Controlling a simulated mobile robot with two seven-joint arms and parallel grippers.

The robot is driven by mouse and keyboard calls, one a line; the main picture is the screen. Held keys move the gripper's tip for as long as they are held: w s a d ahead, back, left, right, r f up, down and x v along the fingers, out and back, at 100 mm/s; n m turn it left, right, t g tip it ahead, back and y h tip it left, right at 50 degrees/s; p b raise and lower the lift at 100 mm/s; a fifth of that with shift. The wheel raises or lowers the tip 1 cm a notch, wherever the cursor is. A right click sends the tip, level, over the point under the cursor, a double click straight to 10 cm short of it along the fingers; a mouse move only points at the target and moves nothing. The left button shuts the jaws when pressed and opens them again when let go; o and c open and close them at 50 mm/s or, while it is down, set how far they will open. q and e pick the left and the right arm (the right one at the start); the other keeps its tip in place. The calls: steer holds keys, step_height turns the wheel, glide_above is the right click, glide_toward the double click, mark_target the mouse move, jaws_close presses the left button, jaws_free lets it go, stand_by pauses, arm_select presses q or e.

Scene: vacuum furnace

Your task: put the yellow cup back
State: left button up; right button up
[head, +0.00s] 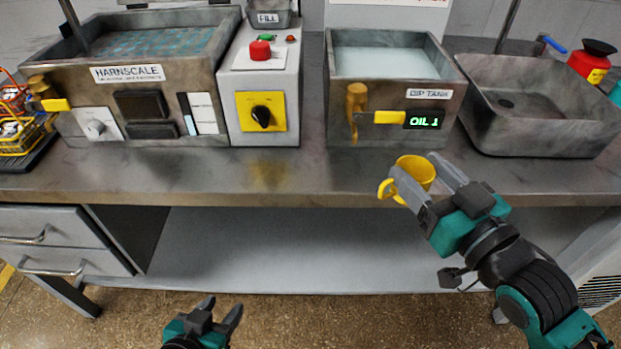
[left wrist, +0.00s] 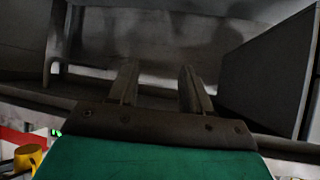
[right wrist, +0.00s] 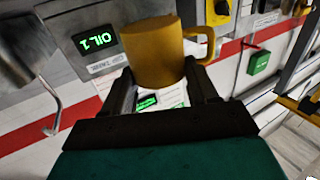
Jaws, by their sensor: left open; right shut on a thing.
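The yellow cup (head: 416,172) is in my right gripper (head: 423,178), in front of the dip tank and over the front edge of the bench in the head view. Its handle points left. The cup also shows in the right wrist view (right wrist: 153,52), between the two fingers, with its handle to the right. My left gripper (head: 216,312) is open and empty, low in front of the bench. The left wrist view shows its two spread fingers (left wrist: 158,85) with nothing between them. A bit of yellow cup (left wrist: 28,158) shows at the lower left there.
The dip tank (head: 343,105) has a yellow-handled tap and an "OIL 1" display. A basin (head: 540,125) is to its right, with a red container (head: 588,68) behind. The Harnscale tank (head: 150,105) and a control box (head: 263,125) stand left. The bench front strip (head: 240,180) is clear.

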steer(key=s+a+f+n+g+y+b, duration=0.1)
steer(key=s+f+n+g+y+b, duration=0.2)
steer(key=n+y, duration=0.15)
steer(key=shift+m+g+y, duration=0.25)
steer(key=shift+g+y, duration=0.05)
steer(key=shift+y, duration=0.05)
steer(key=x, duration=1.2)
steer(key=shift+w+a+r, duration=0.15)
steer(key=shift+a+r, duration=0.05)
steer(key=shift+a, duration=0.2)
steer(key=x, duration=0.5)
steer(key=shift+w+a+f, duration=0.1)
steer(key=shift+a+f, duration=0.05)
steer(key=shift+f, duration=0.6)
steer(key=shift+f+b, duration=0.15)
steer(key=shift+b, duration=0.15)
arm_select(q)
steer(key=shift+w+d+f, duration=0.3)
steer(key=shift+d+f, duration=0.1)
steer(key=shift+f, duration=0.1)
steer(key=shift+w+d+f, duration=0.25)
steer(key=shift+d+f, duration=0.1)
steer(key=shift+f, duration=0.1)
steer(key=shift+f, duration=0.1)
arm_select(e)
steer(key=shift+f, duration=0.1)
